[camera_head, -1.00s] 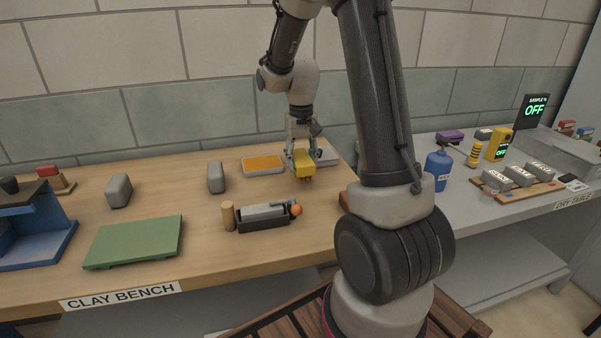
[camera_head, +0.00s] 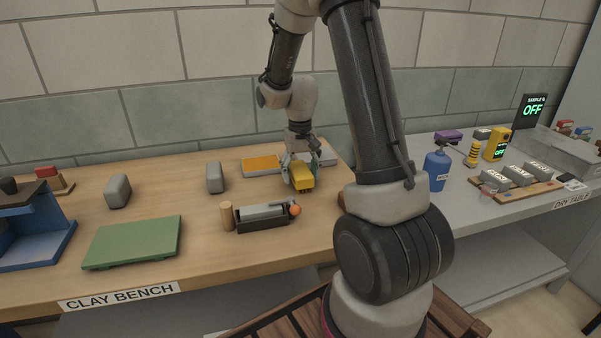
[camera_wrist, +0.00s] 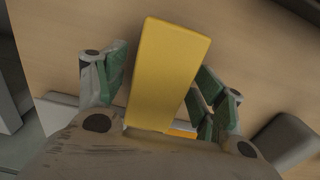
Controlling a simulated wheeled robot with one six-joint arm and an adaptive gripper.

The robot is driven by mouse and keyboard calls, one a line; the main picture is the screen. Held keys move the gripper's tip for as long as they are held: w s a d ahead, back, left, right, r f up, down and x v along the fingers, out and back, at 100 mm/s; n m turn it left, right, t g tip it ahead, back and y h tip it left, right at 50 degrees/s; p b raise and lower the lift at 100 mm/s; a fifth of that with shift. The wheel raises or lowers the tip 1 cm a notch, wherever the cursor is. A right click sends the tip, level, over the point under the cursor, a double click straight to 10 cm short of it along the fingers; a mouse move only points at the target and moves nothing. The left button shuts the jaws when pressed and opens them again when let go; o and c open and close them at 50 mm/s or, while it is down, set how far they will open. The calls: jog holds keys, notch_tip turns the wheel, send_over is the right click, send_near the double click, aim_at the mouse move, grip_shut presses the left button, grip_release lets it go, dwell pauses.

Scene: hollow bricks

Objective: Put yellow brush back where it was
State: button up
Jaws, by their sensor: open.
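The yellow brush (camera_head: 302,177) is on or just above the clay bench, near its back right part. It appears in the wrist view as a long yellow block (camera_wrist: 168,75) between my fingers. My gripper (camera_head: 299,170) is around the brush from above.
An orange-topped tray (camera_head: 262,165) lies behind and left of the brush. A dark mould with a grey bar (camera_head: 262,217) lies in front. Grey blocks (camera_head: 215,177) and a green board (camera_head: 133,241) are further left. A blue bottle (camera_head: 437,170) stands on the right table.

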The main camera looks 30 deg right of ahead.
aim_at(300, 169)
notch_tip(300, 169, up, 12)
jog(key=s+a+r+n+t, duration=0.2)
jog(key=s+a+r, duration=0.1)
jog(key=s+r, duration=0.75)
jog(key=s+a+f+n+t, duration=0.1)
jog(key=s+a+t, duration=0.1)
jog(key=s, duration=1)
jog(key=shift+s+f, duration=0.2)
jog(key=shift+s, duration=0.2)
